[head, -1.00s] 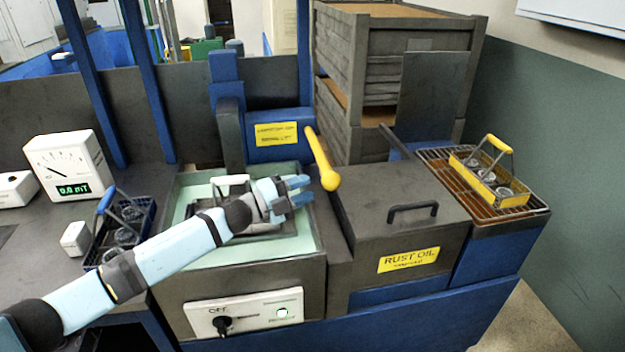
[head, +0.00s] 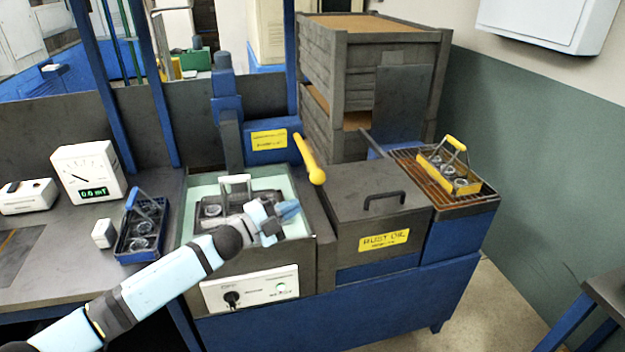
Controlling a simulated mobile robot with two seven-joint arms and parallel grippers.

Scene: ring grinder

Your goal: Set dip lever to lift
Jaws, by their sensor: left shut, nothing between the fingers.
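The dip lever (head: 308,158) is a yellow rod with a round knob at its lower end. It slants down to the right from beside the blue housing with a yellow label (head: 269,139). My left gripper (head: 291,209) is shut and empty. In the picture it lies below and left of the lever's knob, apart from it, over the front right of the pale green tank (head: 187,228). A dark basket with a white handle (head: 236,187) sits in the tank, partly hidden by my left gripper. My right gripper is not in view.
The rust oil box (head: 375,214) with a dark handle stands right of the tank. A yellow basket (head: 449,166) rests on a rack at the right. A blue-handled basket (head: 142,228) and a meter (head: 88,172) stand at the left. Wooden crates (head: 390,50) are behind.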

